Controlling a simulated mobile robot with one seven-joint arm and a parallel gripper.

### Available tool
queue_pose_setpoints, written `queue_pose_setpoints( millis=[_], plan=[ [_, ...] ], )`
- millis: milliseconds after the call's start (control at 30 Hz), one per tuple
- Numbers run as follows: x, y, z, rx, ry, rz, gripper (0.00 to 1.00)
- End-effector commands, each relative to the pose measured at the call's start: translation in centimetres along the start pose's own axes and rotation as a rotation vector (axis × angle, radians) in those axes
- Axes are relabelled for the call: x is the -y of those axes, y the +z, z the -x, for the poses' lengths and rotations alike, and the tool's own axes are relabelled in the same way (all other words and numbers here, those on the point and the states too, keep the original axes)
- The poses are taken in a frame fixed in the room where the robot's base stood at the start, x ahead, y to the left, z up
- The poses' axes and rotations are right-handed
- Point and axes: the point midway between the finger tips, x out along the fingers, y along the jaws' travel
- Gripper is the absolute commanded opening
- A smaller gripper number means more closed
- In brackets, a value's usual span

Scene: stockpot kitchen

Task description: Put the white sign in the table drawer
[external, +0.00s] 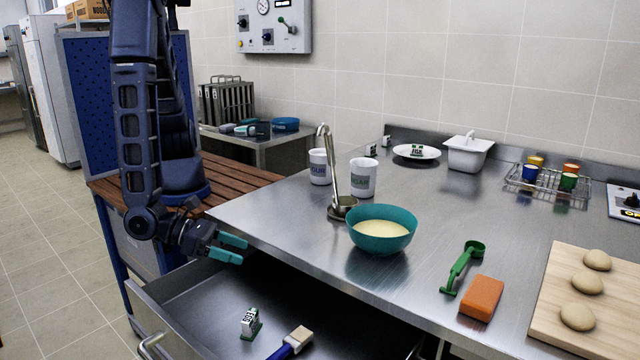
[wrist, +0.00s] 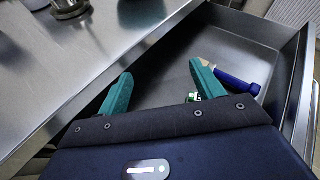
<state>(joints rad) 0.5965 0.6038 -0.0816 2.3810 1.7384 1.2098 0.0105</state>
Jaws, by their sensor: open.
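A small white sign (external: 249,321) with dark lettering and a green base stands in the open table drawer (external: 190,300). In the wrist view only a small green and white bit of the sign (wrist: 192,97) shows beside the right finger; the rest is hidden by my gripper. My gripper (external: 241,251) has teal fingers, is open and empty, and is over the drawer near the table edge, above and apart from the sign. Its spread fingers also show in the wrist view (wrist: 163,80). Another white sign (external: 424,152) with lettering is at the white plate on the table.
A brush (external: 290,343) with a blue handle lies in the drawer near the sign. A teal bowl (external: 382,236), a ladle (external: 333,170) on its stand and white mugs (external: 363,178) stand near the table's left side. A green scoop (external: 463,267) and orange block (external: 482,297) lie farther right.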

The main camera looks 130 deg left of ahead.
Motion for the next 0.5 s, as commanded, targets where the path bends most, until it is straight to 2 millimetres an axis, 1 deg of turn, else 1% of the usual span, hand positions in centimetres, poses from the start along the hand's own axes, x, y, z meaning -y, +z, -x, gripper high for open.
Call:
queue_pose_setpoints(
  millis=[33, 200, 300, 500],
  plan=[
    [-0.7, 2.2, -0.2, 0.006, 0.042, 0.055, 0.67],
    [-3.9, 7.9, -0.2, 0.012, 0.192, 0.232, 0.67],
    [-6.0, 10.8, 0.1, 0.011, 0.278, 0.339, 0.67],
    [-10.2, 15.8, 1.2, -0.003, 0.438, 0.560, 0.67]
  ],
)
